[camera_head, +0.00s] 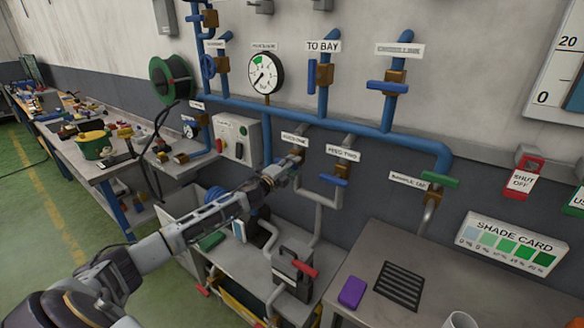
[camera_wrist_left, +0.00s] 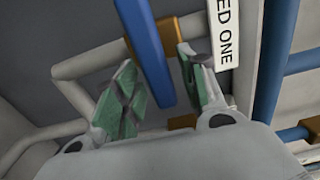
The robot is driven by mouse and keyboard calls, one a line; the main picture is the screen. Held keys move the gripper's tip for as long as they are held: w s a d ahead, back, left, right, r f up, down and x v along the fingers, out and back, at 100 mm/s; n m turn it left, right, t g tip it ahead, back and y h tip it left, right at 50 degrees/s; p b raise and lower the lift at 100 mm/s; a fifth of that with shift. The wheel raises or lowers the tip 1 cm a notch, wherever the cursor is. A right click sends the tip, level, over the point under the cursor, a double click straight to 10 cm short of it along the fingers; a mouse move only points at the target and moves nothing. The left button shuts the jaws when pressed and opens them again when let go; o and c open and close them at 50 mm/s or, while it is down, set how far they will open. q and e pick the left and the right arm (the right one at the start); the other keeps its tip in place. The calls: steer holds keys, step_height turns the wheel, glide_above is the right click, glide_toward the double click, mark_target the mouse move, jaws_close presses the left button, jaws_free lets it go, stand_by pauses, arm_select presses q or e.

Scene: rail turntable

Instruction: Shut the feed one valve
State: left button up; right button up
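The feed one valve stands under its white label (camera_head: 294,139) on the wall pipes. In the left wrist view its blue lever (camera_wrist_left: 147,40) comes from the top, in front of a brass body (camera_wrist_left: 178,38), and its end lies between my fingers. The label ending "ED ONE" (camera_wrist_left: 222,35) is to the right of it. My left gripper (camera_head: 293,162) reaches up to this valve and hides most of it in the head view. In the wrist view the gripper (camera_wrist_left: 160,88) is open, with green pads on either side of the lever and gaps visible. My right gripper is out of view.
The feed two valve's blue lever (camera_head: 333,180) is close to the right, under its label (camera_head: 343,154). A gauge (camera_head: 266,73) and blue pipes are above. A grey bench (camera_head: 345,255) with a purple block (camera_head: 352,292) stands below right.

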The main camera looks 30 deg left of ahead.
arm_select(q)
steer(key=shift+s, duration=0.15)
steer(key=s, duration=1.1)
steer(key=shift+s+a, duration=0.3)
steer(key=shift+a, duration=0.15)
stand_by(1.2)
stand_by(0.5)
stand_by(0.4)
